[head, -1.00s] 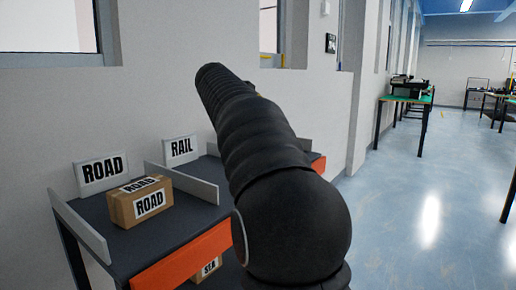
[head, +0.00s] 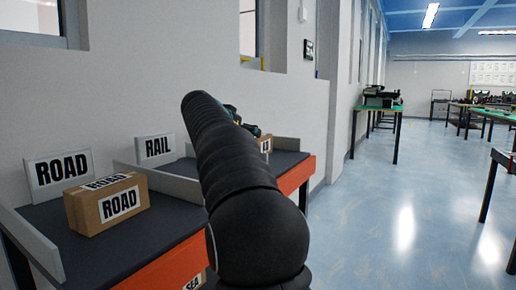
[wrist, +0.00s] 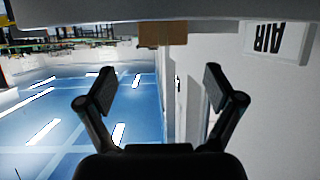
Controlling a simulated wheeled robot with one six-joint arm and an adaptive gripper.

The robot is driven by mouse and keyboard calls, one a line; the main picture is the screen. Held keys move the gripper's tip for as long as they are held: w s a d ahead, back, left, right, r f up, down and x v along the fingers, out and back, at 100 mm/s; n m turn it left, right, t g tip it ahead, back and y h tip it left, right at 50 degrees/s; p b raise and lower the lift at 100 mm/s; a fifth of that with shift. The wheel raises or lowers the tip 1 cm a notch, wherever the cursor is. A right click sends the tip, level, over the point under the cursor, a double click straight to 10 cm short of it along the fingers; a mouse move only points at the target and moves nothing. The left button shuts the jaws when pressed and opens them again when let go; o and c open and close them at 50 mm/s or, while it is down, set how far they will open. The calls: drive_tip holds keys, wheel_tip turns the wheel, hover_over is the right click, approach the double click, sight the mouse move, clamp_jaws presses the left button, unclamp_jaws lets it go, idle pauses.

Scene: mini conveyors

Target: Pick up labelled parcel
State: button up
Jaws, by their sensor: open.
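A brown parcel labelled ROAD (head: 107,207) sits on the dark conveyor top at the left in the head view. Another brown parcel (head: 266,144) shows partly behind my arm, at the far conveyor; its label is mostly hidden. In the wrist view, which is upside down, a brown parcel (wrist: 155,34) is at the top centre beside a sign reading AIR (wrist: 277,38). My gripper (wrist: 160,78) has its fingers spread wide with nothing between them, apart from that parcel. In the head view my arm hides most of the gripper.
A low grey divider (head: 170,184) separates lanes. Open blue floor (head: 400,200) lies to the right.

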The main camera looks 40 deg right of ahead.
sight(265, 143)
drive_tip(key=p+x, duration=0.1)
drive_tip(key=x, duration=0.8)
drive_tip(key=shift+w+f, duration=0.15)
drive_tip(key=shift+w, duration=0.1)
drive_tip(key=c, duration=1.5)
